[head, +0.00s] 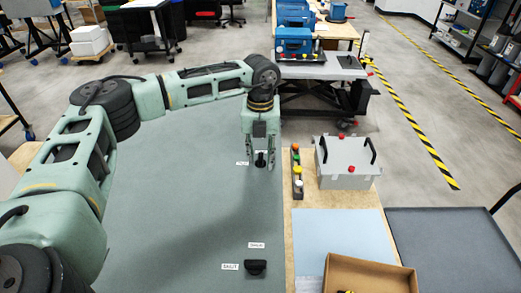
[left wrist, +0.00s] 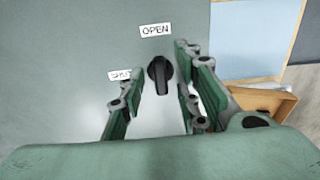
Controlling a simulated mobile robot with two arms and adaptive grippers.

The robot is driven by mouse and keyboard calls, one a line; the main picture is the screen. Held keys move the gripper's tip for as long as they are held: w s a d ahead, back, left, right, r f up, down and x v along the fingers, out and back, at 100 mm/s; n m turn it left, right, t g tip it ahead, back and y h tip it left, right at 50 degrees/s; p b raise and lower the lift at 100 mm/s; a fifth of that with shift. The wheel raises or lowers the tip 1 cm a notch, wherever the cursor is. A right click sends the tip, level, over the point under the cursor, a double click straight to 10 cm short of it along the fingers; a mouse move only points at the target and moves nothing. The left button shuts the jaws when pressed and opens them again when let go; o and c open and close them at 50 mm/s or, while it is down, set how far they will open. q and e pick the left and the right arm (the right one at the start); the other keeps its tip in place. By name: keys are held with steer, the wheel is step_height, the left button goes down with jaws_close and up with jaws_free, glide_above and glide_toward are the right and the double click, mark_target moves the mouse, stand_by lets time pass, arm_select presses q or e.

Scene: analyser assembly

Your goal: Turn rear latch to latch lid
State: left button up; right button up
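The rear latch (head: 260,160) is a black knob on the grey-green lid (head: 190,215). In the left wrist view the latch (left wrist: 159,72) is upright in the picture, in line with the OPEN label (left wrist: 156,30) above it. The SHUT label (left wrist: 119,75) is to its left, partly covered by a finger. My left gripper (head: 260,166) points down over the latch, fingers apart on either side. In the left wrist view gaps show between the latch and both fingers. My right gripper is not in view.
A front latch (head: 256,267) with its own labels sits nearer on the lid, lying crosswise. To the right are a button strip (head: 297,172), a grey box with black handles (head: 346,165) and an open cardboard box (head: 372,274). The lid around the rear latch is clear.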

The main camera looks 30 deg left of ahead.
arm_select(q)
steer(key=shift+c, duration=0.3)
jaws_close()
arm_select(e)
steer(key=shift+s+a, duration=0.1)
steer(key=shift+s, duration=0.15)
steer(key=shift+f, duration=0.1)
